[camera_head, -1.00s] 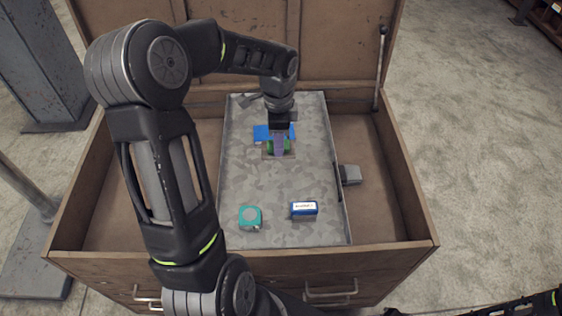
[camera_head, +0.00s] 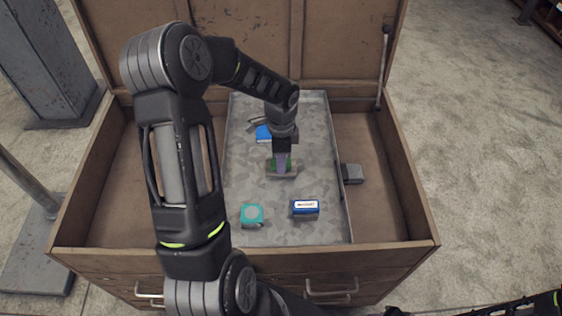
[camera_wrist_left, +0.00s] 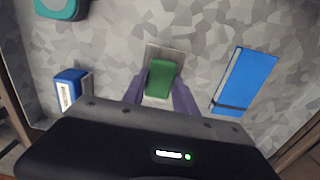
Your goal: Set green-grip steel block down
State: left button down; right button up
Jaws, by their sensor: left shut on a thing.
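The green-grip steel block (camera_head: 292,172) is in the middle of the grey metal tray (camera_head: 240,185). My left gripper (camera_head: 282,170) comes down on it from above and is shut on it. In the left wrist view the block's green grip (camera_wrist_left: 162,78) sits between the two purple fingers (camera_wrist_left: 162,95), with its grey steel plate (camera_wrist_left: 165,52) showing beyond. The fingers hide part of the block, and I cannot tell whether its underside touches the tray. My right gripper does not show.
A teal tape measure (camera_head: 252,215) and a blue-and-white box (camera_head: 305,208) lie at the tray's near end. A blue flat object (camera_head: 263,134) lies behind the gripper. A grey block (camera_head: 352,173) is right of the tray. Bare tray surrounds the held block.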

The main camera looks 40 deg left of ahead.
pick_arm(q)
jog(key=shift+f, duration=0.65)
jog(key=shift+f, duration=0.1)
jog(key=shift+f, duration=0.15)
jog(key=c, duration=1)
grip_release()
jog(key=shift+o, duration=0.2)
notch_tip(320, 180, up, 12)
jog(key=shift+r, duration=0.25)
jog(key=shift+f, duration=0.1)
